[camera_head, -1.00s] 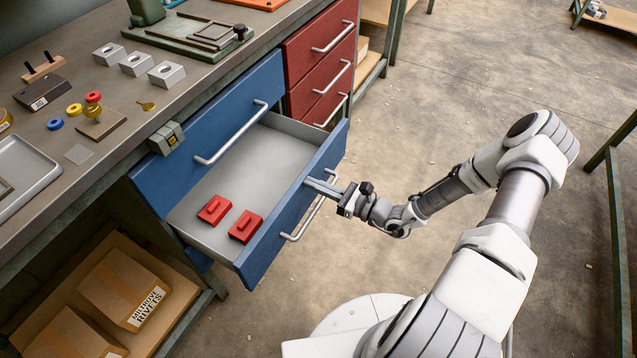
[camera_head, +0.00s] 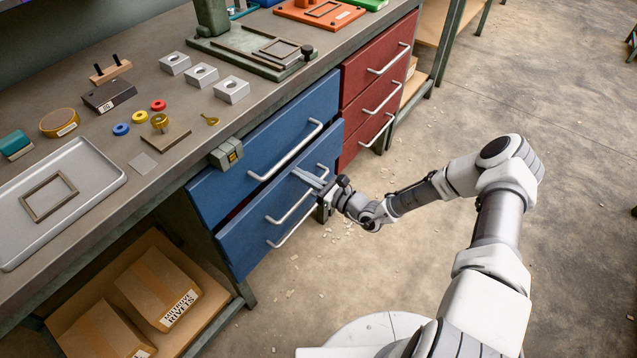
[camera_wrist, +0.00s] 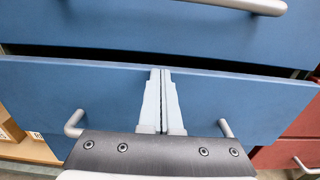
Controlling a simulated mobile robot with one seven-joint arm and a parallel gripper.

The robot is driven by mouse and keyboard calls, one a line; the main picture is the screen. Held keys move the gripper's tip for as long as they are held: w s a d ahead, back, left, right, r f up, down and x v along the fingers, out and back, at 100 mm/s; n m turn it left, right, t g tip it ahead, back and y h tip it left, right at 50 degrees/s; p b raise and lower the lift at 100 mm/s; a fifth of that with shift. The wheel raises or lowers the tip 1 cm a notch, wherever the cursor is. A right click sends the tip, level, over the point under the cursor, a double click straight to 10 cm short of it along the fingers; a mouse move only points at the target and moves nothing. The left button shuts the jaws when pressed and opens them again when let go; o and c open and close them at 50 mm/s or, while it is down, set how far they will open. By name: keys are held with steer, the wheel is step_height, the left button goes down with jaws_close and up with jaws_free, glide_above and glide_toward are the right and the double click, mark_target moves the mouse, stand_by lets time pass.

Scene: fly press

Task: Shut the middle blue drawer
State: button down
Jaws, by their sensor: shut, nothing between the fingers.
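The workbench (camera_head: 110,210) above holds a grey tray (camera_head: 105,185), metal blocks and small parts. Red drawers (camera_head: 365,90) stand to the right, shut. Cartons (camera_head: 160,285) lie on a low shelf at left.

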steer(key=x, duration=0.3)
steer(key=shift+r, duration=0.1)
steer(key=shift+w+a+r, duration=0.1)
steer(key=shift+w, duration=0.05)
stand_by(0.4)
